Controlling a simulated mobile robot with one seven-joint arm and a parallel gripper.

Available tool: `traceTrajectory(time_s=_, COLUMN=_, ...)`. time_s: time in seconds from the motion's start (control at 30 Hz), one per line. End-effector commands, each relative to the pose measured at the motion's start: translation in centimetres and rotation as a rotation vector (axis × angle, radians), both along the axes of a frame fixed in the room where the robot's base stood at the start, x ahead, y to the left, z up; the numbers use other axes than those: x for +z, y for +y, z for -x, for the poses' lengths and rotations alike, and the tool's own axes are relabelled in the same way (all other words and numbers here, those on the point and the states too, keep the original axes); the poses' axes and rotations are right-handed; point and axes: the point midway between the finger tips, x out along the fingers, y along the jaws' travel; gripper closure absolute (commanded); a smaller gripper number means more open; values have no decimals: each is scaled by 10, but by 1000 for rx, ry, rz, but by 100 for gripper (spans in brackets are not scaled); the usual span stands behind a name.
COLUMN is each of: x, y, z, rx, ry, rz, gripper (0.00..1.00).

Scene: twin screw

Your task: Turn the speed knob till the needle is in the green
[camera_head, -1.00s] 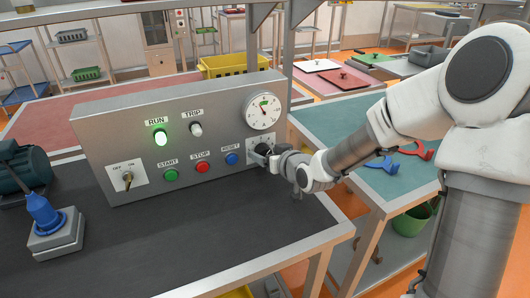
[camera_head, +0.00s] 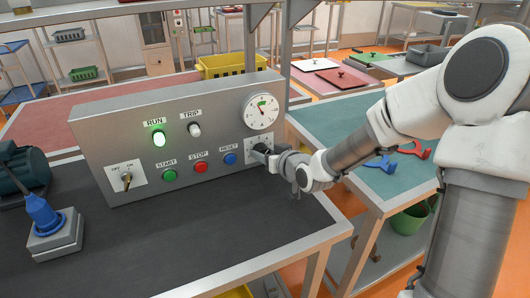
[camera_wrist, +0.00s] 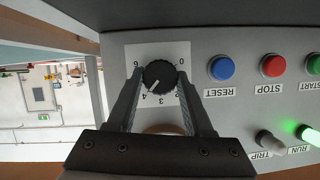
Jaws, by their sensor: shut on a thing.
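The speed knob is a black round knob (camera_wrist: 159,77) on a white numbered plate (camera_wrist: 130,55) at the right end of the grey control panel (camera_head: 100,125). Its white mark points near 4 in the wrist view. My gripper (camera_wrist: 160,76) has one finger on each side of the knob and is shut on it. In the head view my gripper (camera_head: 270,156) partly hides the knob plate (camera_head: 253,143). The round gauge (camera_head: 261,112) sits above the knob. Its needle points up and slightly left, near the left side of the small green band at the top.
The green RUN lamp (camera_head: 159,138) is lit and the TRIP lamp (camera_head: 194,129) looks unlit. START (camera_head: 169,175), STOP (camera_head: 201,167) and the blue RESET button (camera_head: 230,158) stand left of the knob. The dark bench top (camera_head: 210,235) is clear in front.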

Motion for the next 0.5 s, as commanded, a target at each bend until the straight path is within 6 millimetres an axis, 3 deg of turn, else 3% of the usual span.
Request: traceTrajectory(time_s=0.5, x=3, y=-4, z=-1, rx=-4, ry=142, rz=-339, gripper=100)
